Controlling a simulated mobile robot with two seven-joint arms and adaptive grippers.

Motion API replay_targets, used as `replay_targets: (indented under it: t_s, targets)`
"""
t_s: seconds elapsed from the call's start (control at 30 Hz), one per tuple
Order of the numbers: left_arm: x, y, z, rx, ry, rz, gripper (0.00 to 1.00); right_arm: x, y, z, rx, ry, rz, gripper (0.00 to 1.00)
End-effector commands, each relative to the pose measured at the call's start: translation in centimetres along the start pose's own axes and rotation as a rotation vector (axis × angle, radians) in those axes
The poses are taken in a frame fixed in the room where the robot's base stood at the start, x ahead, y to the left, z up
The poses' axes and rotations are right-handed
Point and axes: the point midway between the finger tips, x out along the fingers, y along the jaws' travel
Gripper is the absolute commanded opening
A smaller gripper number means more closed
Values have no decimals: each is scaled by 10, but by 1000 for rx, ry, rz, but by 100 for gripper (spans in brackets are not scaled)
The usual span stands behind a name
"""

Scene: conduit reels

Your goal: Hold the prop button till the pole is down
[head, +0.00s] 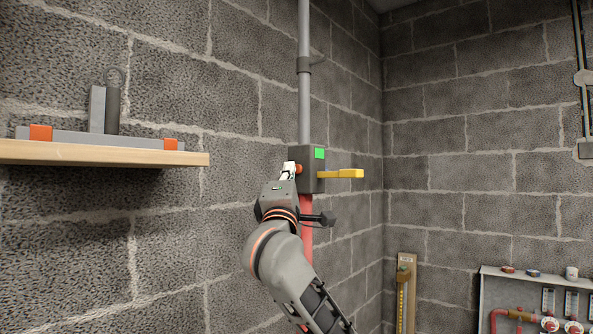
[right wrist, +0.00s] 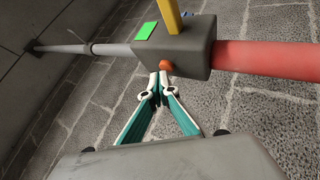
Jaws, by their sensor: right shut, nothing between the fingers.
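A dark grey box (head: 311,181) is mounted on the wall, with a round orange button (head: 299,169) on its left side. A grey pole (head: 304,110) runs up from the box and a red pole (head: 306,214) runs down from it. My right gripper (head: 288,171) is shut and empty, its fingertips right at the button. In the right wrist view the tips (right wrist: 158,83) meet the edge of the button (right wrist: 165,65); I cannot tell how far it is pressed in. My left gripper is not in view.
The box carries a bright green square (head: 319,153) and a yellow handle (head: 341,173) sticking out right. A wooden shelf (head: 100,154) with a grey and orange fixture is on the left wall. A grey panel with pipes and gauges (head: 483,292) stands at lower right.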

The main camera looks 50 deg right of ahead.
Motion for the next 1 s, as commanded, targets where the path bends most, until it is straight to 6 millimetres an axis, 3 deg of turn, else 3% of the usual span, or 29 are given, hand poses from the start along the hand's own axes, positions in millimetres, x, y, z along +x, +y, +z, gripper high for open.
replay_targets:
  t_s: [1.0]
  targets:
    - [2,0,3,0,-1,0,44,6,-5,4,-1,0,-1,0]
